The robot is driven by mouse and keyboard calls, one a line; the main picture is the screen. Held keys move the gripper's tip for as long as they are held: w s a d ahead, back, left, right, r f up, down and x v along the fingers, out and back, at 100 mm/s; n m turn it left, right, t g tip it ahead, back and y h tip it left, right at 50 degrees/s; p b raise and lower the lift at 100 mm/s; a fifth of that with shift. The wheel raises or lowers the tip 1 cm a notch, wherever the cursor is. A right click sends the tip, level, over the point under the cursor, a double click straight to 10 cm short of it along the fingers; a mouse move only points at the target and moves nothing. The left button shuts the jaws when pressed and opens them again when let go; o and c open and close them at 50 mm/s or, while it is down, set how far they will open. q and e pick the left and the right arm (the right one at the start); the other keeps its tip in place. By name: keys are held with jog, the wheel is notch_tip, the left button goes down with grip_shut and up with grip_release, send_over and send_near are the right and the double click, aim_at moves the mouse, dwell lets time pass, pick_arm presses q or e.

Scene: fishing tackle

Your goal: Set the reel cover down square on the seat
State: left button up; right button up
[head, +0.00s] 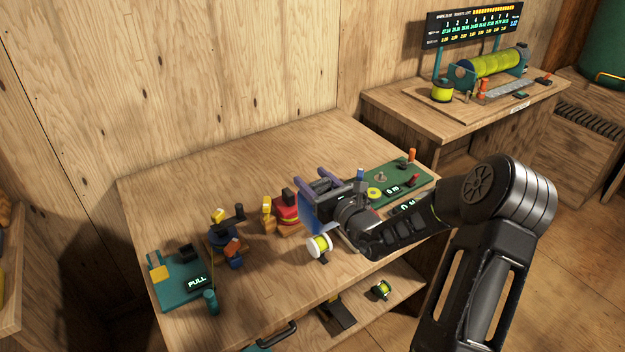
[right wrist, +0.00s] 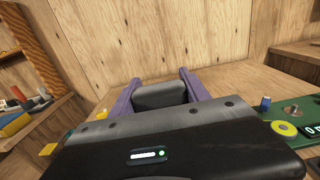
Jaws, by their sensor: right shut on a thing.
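My right gripper (head: 320,176) is over the right half of the workbench, its purple fingers pointing toward the back wall. In the right wrist view, its fingers (right wrist: 158,86) close on both sides of a dark grey rounded block, which I take to be the reel cover (right wrist: 160,97). The block sits between the fingers, and its underside is hidden by the gripper body. In the head view it is mostly hidden by the gripper. I cannot tell which part is the seat; a red and yellow fixture (head: 287,217) stands left of the gripper. My left gripper is not in view.
A green board with a display (head: 399,180) lies right of the gripper. A yellow and white spool (head: 320,246) is in front. A blue and orange winder (head: 228,238) and a teal PULL board (head: 180,285) stand left. The back of the workbench (head: 225,170) is clear.

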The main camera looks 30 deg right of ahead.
jog(key=shift+f+b, duration=2.25)
jog(key=shift+f, duration=0.65)
jog(key=shift+f+b, duration=3.6)
jog(key=shift+f, duration=1)
jog(key=o, duration=1.4)
jog(key=shift+o, duration=0.2)
jog(key=shift+s, duration=0.1)
jog(key=s+b, duration=0.1)
jog(key=s, duration=0.6)
jog(key=shift+s, duration=0.4)
